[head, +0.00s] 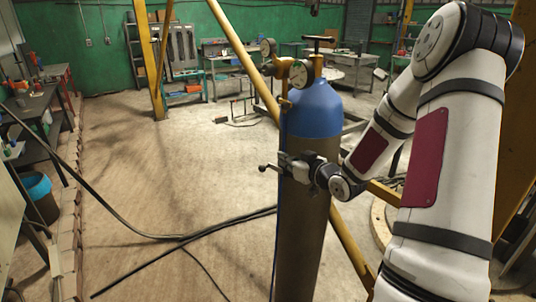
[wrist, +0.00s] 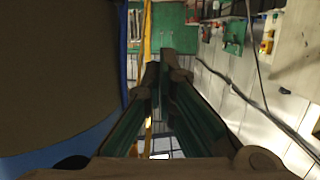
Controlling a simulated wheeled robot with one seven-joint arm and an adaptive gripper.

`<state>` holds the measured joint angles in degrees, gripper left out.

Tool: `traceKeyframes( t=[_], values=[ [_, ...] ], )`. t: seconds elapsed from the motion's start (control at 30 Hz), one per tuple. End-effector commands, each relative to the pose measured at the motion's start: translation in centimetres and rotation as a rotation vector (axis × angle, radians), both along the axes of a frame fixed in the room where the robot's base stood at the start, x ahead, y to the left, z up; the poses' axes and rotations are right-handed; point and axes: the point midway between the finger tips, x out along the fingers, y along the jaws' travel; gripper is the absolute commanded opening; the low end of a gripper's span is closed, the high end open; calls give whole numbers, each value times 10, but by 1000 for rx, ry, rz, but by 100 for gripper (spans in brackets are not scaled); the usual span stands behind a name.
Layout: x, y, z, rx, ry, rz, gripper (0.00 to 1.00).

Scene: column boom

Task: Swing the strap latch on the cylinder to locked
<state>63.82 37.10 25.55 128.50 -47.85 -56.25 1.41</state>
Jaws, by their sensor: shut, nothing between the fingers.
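The cylinder (head: 313,112) stands upright in the middle of the head view, with a blue shoulder and a dull brown body. In the wrist view its dark side (wrist: 60,65) fills the left. My gripper (head: 272,167) lies across the near face of the cylinder, below the blue part, pointing left. In the wrist view its fingers (wrist: 165,65) meet at the tips with nothing between them. A small dark-tipped piece juts out past the cylinder's left edge; I cannot tell whether it is the strap latch's handle or my fingertips. The strap itself is not clear, and my gripper hides part of that area.
Pressure gauges (head: 300,71) and a valve handle (head: 318,40) top the cylinder. A yellow slanted bar (head: 243,62) passes behind it. Dark hoses (head: 190,238) lie on the floor to the left. A workbench (head: 40,120) stands at far left; open floor (head: 130,170) lies between.

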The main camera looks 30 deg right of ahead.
Motion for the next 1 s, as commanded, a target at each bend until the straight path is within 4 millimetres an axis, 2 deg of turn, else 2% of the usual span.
traceKeyframes(
  t=[0.43,0.57,0.77,1.0],
  values=[
    [-2,-3,1,14,-28,1,0],
    [4,-2,0,14,-28,2,0],
    [33,-1,-5,15,-27,3,0],
    [80,1,-13,15,-27,4,0]
  ],
)
